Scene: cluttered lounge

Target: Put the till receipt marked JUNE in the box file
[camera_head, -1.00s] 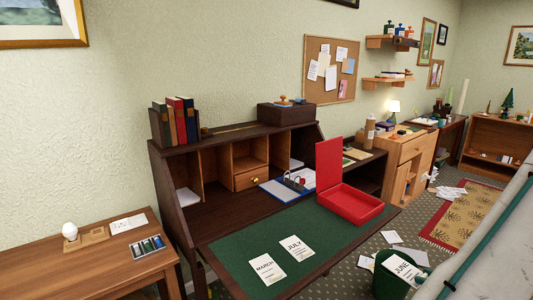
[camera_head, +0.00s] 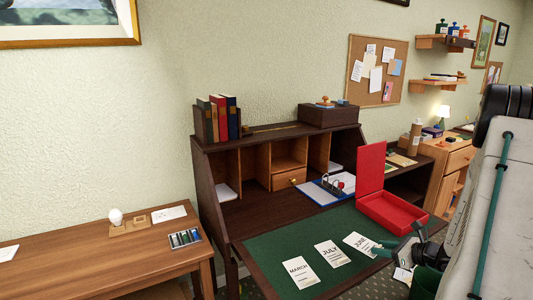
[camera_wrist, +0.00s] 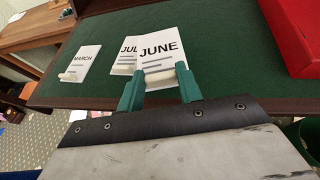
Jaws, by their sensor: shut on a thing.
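The JUNE receipt (camera_head: 359,243) is white with a dark heading. My gripper (camera_head: 388,248) is shut on its near end, and the receipt shows over the green desk top beside JULY. In the wrist view the JUNE receipt (camera_wrist: 161,47) stands out from between the green fingers of my gripper (camera_wrist: 160,84) and covers part of JULY. I cannot tell whether it touches the desk. The red box file (camera_head: 392,211) stands with its lid up to the right of my gripper. Its edge shows at the wrist view's upper right (camera_wrist: 292,42).
The MARCH receipt (camera_head: 301,271) and the JULY receipt (camera_head: 332,253) lie on the green desk top (camera_head: 265,252). A blue ring binder (camera_head: 323,190) lies open behind. A green bin (camera_head: 427,281) is below the desk's right front. A wooden side table (camera_head: 95,262) stands left.

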